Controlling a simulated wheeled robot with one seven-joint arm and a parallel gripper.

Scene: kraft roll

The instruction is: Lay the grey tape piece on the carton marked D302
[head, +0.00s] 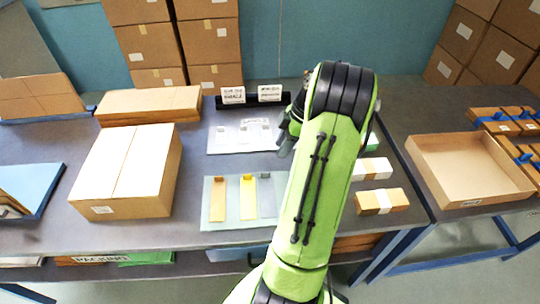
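The grey tape piece (267,192) lies at the right of a pale board on the bench, beside a yellow strip (248,197) and a tan strip (217,199). My arm covers the board's right side. A large carton (130,170) stands on the bench at left, with a small white label (102,210) on its front. I cannot read that label, so I cannot tell which carton is D302. My gripper (286,141) shows only partly, behind my arm, above the bench beyond the board. I cannot see whether its fingers are open or hold anything.
Flat cartons (150,103) lie behind the large carton. Small boxes with white bands (381,201) stand right of my arm. An open shallow carton (470,170) is on the right table. A white sheet (240,131) and two signs (233,95) are at the back.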

